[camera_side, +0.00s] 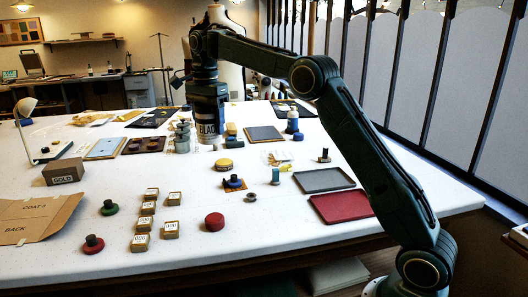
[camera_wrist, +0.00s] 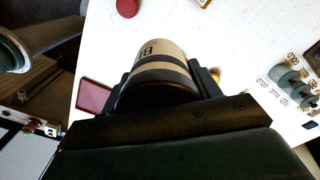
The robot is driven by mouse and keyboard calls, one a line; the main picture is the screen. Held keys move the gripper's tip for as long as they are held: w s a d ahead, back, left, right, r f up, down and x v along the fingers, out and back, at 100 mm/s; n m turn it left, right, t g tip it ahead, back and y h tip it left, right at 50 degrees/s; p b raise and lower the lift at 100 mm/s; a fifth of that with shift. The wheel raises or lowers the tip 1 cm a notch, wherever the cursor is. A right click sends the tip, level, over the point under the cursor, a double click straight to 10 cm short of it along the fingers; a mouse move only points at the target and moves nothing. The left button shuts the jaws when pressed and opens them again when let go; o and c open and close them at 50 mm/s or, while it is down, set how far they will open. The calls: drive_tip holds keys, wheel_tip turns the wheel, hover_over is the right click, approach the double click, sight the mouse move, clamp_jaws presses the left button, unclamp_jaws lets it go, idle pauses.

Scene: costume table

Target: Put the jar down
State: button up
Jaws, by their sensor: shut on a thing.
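My gripper (camera_side: 207,92) is over the far middle of the white table in the side view, pointing down. It is shut on a jar (camera_side: 208,128) with a dark upper part and a pale label reading "BLAC". The jar looks upright, with its base close to the table; I cannot tell whether it touches. In the wrist view the jar (camera_wrist: 158,72) sits between the two fingers of my gripper (camera_wrist: 165,62), its pale label and dark bands showing. The jar's top is hidden by the gripper.
Grey stacked cylinders (camera_side: 182,138) stand close left of the jar. Yellow and blue spools (camera_side: 231,133) and a dark grey square (camera_side: 264,135) lie to its right. A yellow round tin (camera_side: 223,164) is in front.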

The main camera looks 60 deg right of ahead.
drive_tip(key=shift+w+a+f, duration=0.25)
drive_tip(key=shift+w+a, duration=0.75)
drive_tip(key=shift+a, duration=0.05)
drive_tip(key=shift+f, duration=10)
drive_tip(key=shift+f, duration=0.1)
drive_tip(key=o, duration=1.2)
drive_tip(key=shift+c, duration=0.2)
